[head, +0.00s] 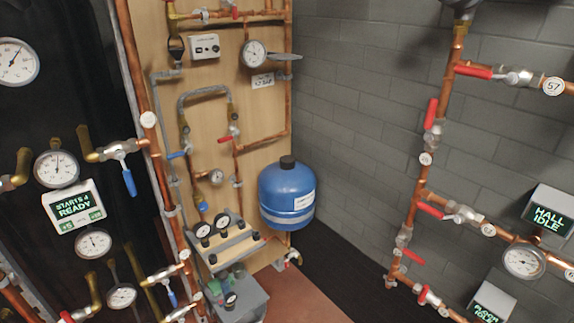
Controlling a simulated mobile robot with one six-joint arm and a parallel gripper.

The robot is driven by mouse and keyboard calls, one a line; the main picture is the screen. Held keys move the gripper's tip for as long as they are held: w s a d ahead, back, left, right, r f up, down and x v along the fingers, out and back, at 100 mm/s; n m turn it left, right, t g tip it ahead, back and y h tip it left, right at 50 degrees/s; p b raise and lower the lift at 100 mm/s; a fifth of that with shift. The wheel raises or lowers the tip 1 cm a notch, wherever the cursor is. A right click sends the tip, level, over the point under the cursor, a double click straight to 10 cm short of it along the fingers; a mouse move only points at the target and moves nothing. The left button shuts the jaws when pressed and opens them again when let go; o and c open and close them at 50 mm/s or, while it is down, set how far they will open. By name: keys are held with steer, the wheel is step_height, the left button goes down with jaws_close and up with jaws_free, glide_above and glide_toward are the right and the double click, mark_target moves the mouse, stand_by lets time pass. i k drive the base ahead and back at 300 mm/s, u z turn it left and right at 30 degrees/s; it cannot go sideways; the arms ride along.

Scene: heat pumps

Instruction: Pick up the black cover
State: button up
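A short black cap (287,162) sits upright on top of the blue tank (285,200); it is the clearest small black cover-like part in view. I cannot tell for sure whether it is the black cover of the task. The tank stands against the lower right of the wooden board, with a white label and a pale band around it. My gripper is not in the head view.
Copper pipes and gauges crowd the wooden board (200,118) and the dark panel on the left. A grey shelf (230,245) and grey bin (240,300) stand left of the tank. Pipes with red valve handles (431,113) stand at right. Some floor (300,285) is clear.

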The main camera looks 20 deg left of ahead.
mark_target(286, 163)
steer(key=u, duration=0.55)
steer(key=i, duration=0.7)
steer(key=z, duration=0.55)
steer(key=k, duration=0.15)
steer(key=u, duration=3)
